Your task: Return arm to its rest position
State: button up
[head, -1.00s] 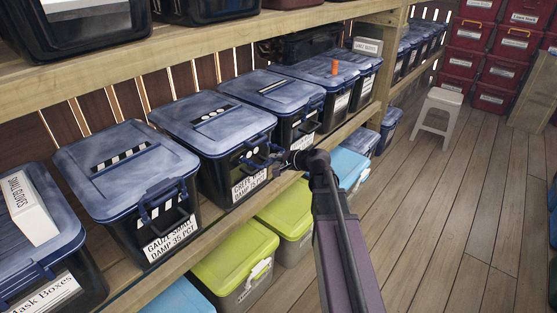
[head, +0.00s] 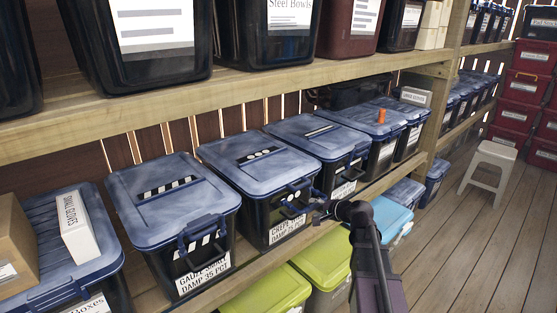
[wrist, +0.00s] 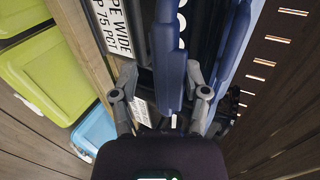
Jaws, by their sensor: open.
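My gripper (head: 322,213) is at the front of a black bin with a blue lid (head: 258,160), labelled as crepe wide, on the middle shelf. The lid lies on the bin and looks closed. In the wrist view my gripper (wrist: 160,92) is open, with one finger on each side of the bin's blue front handle (wrist: 172,65). I cannot tell whether the fingers touch it. My dark forearm reaches up from the bottom of the head view.
A gauze bin (head: 170,200) stands to the left and more lidded bins to the right. The upper shelf edge (head: 250,88) runs above. Green bins (head: 262,292) and a blue-lidded bin (head: 390,215) sit below. A white stool (head: 490,165) stands on open floor at right.

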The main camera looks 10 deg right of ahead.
jog(key=s+a+f+n+g+h, duration=0.2)
jog(key=s+a+f+n+g, duration=0.15)
jog(key=s, duration=0.35)
jog(key=s+a+f+n+g+h, duration=0.2)
jog(key=s+f+n+g, duration=0.15)
jog(key=s, duration=0.35)
jog(key=s+a+f+n+g+h, duration=0.2)
jog(key=s+a+f+n+g, duration=0.15)
jog(key=s, duration=0.45)
notch_tip(320, 180, up, 18)
jog(key=d+n+p, duration=0.1)
jog(key=p, duration=1.6)
jog(key=shift+f+h, duration=0.2)
jog(key=shift+h, duration=0.2)
